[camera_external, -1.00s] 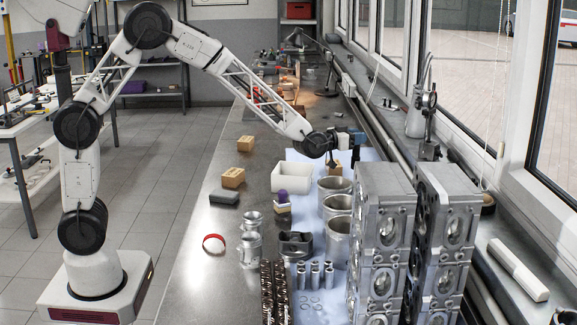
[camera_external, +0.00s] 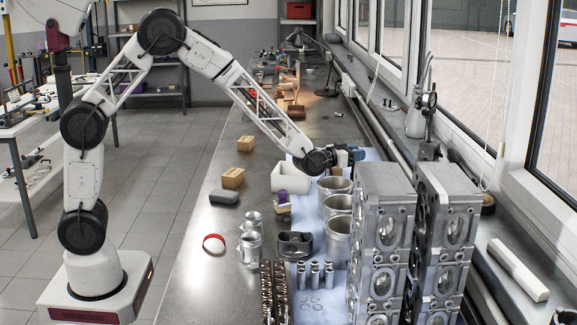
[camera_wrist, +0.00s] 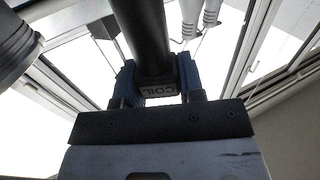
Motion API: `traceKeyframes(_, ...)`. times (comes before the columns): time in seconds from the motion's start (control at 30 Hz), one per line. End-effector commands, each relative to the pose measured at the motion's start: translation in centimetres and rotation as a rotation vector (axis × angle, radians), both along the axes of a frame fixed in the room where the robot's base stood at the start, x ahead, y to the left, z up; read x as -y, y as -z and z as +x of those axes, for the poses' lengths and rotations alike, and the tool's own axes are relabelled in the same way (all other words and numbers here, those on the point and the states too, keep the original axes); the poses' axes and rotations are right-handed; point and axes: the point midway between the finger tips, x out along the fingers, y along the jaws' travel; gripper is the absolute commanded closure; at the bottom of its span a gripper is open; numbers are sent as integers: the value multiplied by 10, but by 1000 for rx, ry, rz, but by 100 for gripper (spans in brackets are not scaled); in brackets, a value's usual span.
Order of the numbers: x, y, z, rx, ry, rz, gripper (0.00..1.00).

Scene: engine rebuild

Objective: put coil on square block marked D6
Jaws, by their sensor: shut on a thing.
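My gripper (camera_external: 350,156) hangs over the bench near the window side, just above and behind the metal cylinders. In the outside view the coil is too small and dark to make out clearly. Light wooden blocks stand on the bench: one at the back (camera_external: 245,143), one nearer (camera_external: 233,177), and a small one (camera_external: 283,208) with a purple piece (camera_external: 281,196) at it. No D6 mark is legible on any of them.
A white bin (camera_external: 292,178) stands below my forearm. Metal cylinders (camera_external: 337,237), a dark piston-like part (camera_external: 295,244) and tall engine blocks (camera_external: 383,235) crowd the right.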

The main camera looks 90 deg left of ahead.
Motion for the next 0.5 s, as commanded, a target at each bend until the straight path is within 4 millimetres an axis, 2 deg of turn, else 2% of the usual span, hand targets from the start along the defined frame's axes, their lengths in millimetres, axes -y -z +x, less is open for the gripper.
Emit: traceKeyframes(0.5, 0, 7, 0, 1, 0, 0, 95)
